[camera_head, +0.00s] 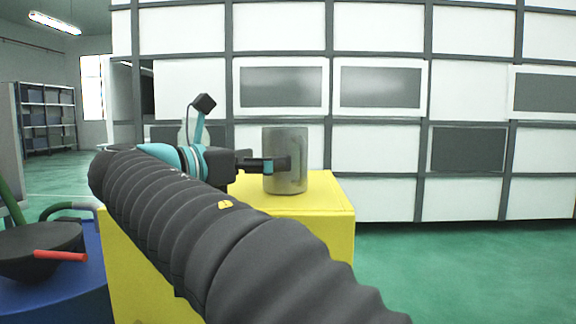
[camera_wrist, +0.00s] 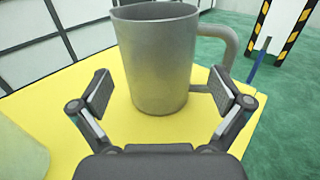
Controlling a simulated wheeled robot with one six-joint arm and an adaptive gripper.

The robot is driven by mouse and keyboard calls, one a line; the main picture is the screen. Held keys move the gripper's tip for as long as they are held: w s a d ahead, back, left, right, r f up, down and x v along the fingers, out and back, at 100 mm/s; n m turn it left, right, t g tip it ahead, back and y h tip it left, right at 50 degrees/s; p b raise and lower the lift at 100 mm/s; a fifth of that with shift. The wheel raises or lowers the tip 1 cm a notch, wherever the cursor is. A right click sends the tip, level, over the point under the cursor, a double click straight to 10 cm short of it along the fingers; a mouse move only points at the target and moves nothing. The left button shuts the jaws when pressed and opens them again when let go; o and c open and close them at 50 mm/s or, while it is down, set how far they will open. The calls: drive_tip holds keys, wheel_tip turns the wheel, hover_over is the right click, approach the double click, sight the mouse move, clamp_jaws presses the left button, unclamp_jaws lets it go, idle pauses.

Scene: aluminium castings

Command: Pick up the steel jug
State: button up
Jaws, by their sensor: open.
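The steel jug (camera_head: 290,150) is a grey metal cylinder standing upright on a yellow table or block (camera_head: 322,196). In the wrist view the jug (camera_wrist: 158,58) is upright between the open fingers, with its handle at the right. My gripper (camera_wrist: 163,98) is open, with one finger to each side of the jug's lower body. Gaps show between the left finger and the jug; the right finger is close to the handle's lower end, and I cannot tell whether they touch. In the head view my gripper (camera_head: 272,165) overlaps the jug's side.
A blue table (camera_head: 85,285) at the left holds a dark bowl (camera_head: 40,250) with a red handle. A pale object (camera_wrist: 20,150) lies on the yellow surface at the left in the wrist view. A panelled wall (camera_head: 380,195) stands behind. Green floor (camera_head: 460,270) is clear at right.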

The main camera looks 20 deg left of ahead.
drive_tip(key=x, duration=0.4)
drive_tip(key=shift+w+d+r, duration=0.1)
drive_tip(key=shift+w+r, duration=0.05)
drive_tip(key=shift+w, duration=0.15)
drive_tip(key=c, duration=1.1)
drive_tip(key=shift+r, duration=0.1)
